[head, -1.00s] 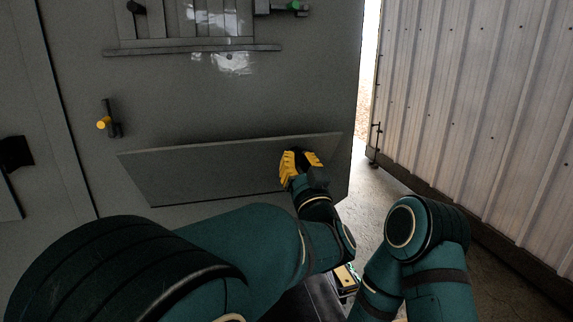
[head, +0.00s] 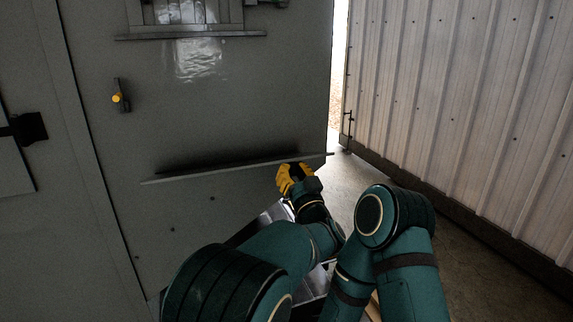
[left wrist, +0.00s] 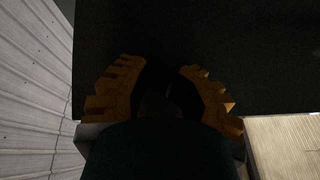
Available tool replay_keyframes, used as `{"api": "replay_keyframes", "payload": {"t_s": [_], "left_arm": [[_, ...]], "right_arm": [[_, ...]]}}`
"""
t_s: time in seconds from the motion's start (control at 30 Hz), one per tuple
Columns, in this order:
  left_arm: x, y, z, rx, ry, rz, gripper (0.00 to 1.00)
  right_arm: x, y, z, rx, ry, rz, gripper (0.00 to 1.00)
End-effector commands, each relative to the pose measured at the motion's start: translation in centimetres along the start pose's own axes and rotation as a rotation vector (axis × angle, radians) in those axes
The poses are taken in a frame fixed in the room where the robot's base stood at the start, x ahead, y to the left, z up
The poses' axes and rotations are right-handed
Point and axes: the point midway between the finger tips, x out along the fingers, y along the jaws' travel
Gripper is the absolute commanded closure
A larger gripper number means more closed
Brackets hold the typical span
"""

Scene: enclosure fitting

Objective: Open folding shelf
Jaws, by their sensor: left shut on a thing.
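The folding shelf (head: 215,170) is a grey panel on the lower part of the grey enclosure door. In the head view it shows nearly edge-on, as a thin strip standing out from the door about level. My left gripper (head: 294,178), with yellow fingers, is shut on the shelf's front edge near its right end. In the left wrist view the yellow fingers of the left gripper (left wrist: 163,85) lie against the dark shelf surface (left wrist: 220,40); the contact itself is too dark to make out. My right gripper is out of view.
A handle with a yellow end (head: 119,97) is on the door (head: 230,110) above the shelf. A framed panel (head: 190,18) sits higher up. A corrugated metal wall (head: 450,100) stands at the right, with bare floor (head: 345,180) between it and the door.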

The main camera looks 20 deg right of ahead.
Motion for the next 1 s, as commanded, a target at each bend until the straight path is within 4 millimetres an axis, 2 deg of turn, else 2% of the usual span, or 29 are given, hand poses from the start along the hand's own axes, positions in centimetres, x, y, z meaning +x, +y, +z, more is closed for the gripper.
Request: {"api": "replay_keyframes", "payload": {"t_s": [0.03,0.1,0.4,0.7,1.0], "left_arm": [[-0.3,0.5,1.2,0.003,-0.001,0.002,1.00],[-0.7,1.0,2.2,0.007,0.058,-0.009,1.00],[-2.1,1.9,5.7,0.004,0.265,-0.051,1.00],[-2.5,2.2,7.2,0.002,0.371,-0.073,1.00],[-2.6,2.2,7.8,0.004,0.385,-0.075,1.00]], "right_arm": [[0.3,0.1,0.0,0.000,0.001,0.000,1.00],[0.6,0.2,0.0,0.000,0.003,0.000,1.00],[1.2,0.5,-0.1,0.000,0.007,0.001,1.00],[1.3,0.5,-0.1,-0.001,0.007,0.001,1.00],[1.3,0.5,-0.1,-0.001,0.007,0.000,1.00]]}}
